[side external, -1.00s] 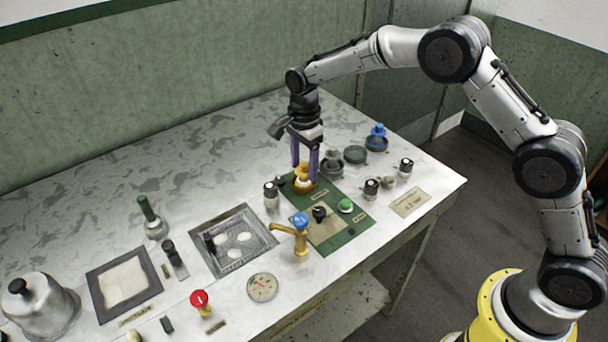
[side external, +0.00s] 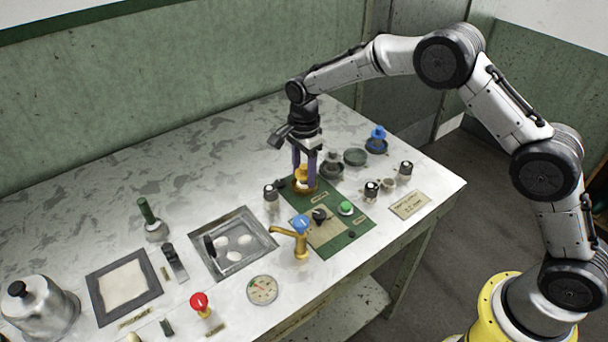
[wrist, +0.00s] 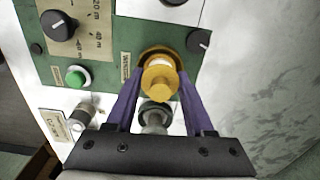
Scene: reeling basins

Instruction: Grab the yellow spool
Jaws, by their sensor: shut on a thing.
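The yellow spool (side external: 302,174) stands upright on a round brass-coloured base (side external: 303,189) at the back of the green panel. In the wrist view the spool (wrist: 159,80) is between the purple fingers, with a pale band showing round it. My gripper (side external: 304,176) points down with its two purple fingers shut on the spool, one on each side. In the wrist view my gripper (wrist: 157,88) has both fingertips at the spool's sides. Whether the spool is clear of its base cannot be told.
A grey spool holder (side external: 332,165) stands close behind the fingers, with a blue spool (side external: 377,134) farther back. On the green panel (side external: 332,243) are a black knob (side external: 319,215) and a green button (side external: 346,208). A brass tap (side external: 300,240) stands in front. The table's back left is clear.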

